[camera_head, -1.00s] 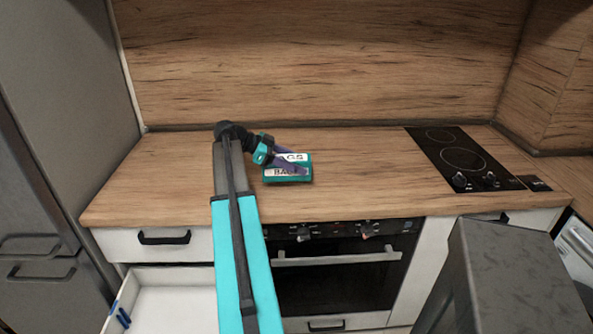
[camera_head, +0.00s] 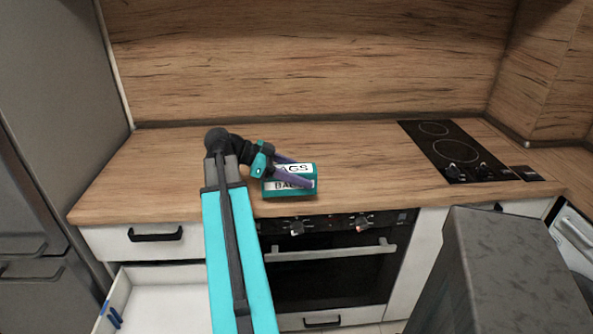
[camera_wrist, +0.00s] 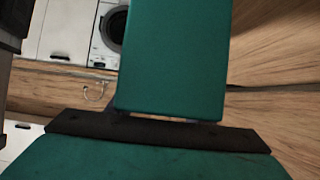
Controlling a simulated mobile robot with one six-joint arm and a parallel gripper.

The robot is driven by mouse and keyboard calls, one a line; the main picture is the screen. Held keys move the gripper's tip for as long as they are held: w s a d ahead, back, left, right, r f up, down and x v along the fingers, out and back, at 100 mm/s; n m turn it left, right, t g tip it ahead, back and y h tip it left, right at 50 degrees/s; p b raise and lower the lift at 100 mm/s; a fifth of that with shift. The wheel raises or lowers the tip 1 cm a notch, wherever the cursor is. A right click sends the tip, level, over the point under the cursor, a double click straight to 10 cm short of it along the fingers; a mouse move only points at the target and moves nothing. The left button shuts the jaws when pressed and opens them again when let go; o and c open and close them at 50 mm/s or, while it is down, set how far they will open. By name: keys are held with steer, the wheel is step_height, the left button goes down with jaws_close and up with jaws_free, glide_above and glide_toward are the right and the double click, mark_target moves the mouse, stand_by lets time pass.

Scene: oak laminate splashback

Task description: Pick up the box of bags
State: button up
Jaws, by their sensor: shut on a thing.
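The box of bags (camera_head: 303,170) is teal with white labels, and parts of its lettering show. In the head view it is over the worktop near the front edge, above the oven. My gripper (camera_head: 292,177) is shut on it from the left, with the purple fingers along its sides. In the wrist view the box (camera_wrist: 172,55) shows as a plain teal face at the top centre, just beyond the dark bar of my gripper. The fingertips are mostly hidden there.
A black hob (camera_head: 460,152) is set in the worktop (camera_head: 370,170) on the right. The oven (camera_head: 330,262) is below. An open white drawer (camera_head: 165,305) juts out at the lower left. A grey block (camera_head: 500,275) stands at the lower right. The worktop's middle is clear.

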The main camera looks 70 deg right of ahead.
steer(key=shift+s+a+r, duration=0.1)
steer(key=shift+s+a, duration=0.4)
steer(key=shift+a, duration=0.25)
steer(key=shift+s+a+r, duration=0.1)
steer(key=shift+s+a, duration=0.4)
steer(key=shift+a, duration=0.25)
